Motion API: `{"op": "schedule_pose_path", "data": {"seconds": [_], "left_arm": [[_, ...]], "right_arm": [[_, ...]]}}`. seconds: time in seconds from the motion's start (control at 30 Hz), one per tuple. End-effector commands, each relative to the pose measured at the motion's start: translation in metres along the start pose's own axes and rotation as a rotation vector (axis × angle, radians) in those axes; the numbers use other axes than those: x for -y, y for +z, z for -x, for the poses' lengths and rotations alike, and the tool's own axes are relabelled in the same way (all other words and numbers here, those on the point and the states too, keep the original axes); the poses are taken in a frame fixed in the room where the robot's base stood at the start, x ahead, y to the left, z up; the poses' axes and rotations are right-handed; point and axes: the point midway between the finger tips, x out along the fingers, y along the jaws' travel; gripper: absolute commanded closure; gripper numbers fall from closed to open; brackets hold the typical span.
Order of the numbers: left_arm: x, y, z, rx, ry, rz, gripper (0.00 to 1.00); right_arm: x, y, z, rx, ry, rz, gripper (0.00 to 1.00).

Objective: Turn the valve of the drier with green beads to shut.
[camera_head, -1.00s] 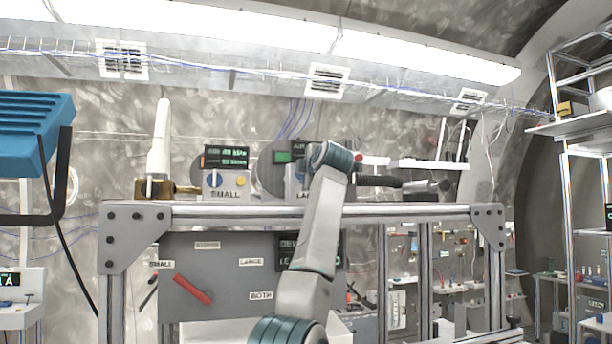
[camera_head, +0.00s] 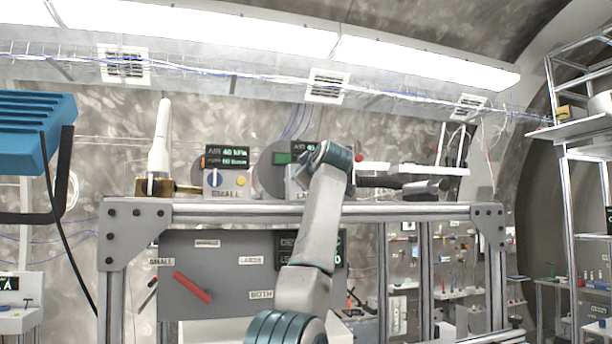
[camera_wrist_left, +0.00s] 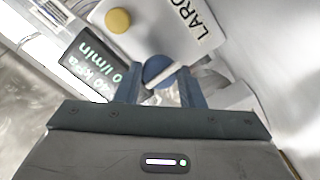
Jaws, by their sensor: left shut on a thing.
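In the left wrist view, my left gripper (camera_wrist_left: 160,84) is shut on a round blue knob (camera_wrist_left: 155,67) with a white pointer, on the pale unit marked LARGE (camera_wrist_left: 172,28). In the head view my left arm rises from the bottom middle and covers much of that LARGE unit (camera_head: 293,184). Its gripper and the knob are hidden there behind the wrist. A similar unit marked SMALL (camera_head: 226,190) stands to its left, with a blue knob (camera_head: 213,180) and a yellow button. I see no green beads or drier clearly. My right gripper is out of view.
A metal frame rail (camera_head: 400,211) runs in front of the units. Below it is a grey panel (camera_head: 222,272) with a red lever (camera_head: 192,287). A brass fitting with a white column (camera_head: 160,140) stands left. A dark-handled tool (camera_head: 380,182) lies right of my wrist.

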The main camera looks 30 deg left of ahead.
Motion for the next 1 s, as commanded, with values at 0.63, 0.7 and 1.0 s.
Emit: {"op": "schedule_pose_path", "data": {"seconds": [0.63, 0.7, 1.0], "left_arm": [[-0.0001, -0.0001, 0.0, 0.0, 0.0, -0.022, 0.43], [0.0, -0.0001, 0.0, 0.0, 0.0, -0.022, 0.43], [0.0009, 0.0013, 0.005, -0.001, 0.001, -0.02, 0.43]], "right_arm": [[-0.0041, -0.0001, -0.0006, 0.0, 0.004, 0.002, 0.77], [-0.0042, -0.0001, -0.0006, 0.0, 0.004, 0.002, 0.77], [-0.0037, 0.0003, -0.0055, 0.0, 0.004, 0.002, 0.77]]}}
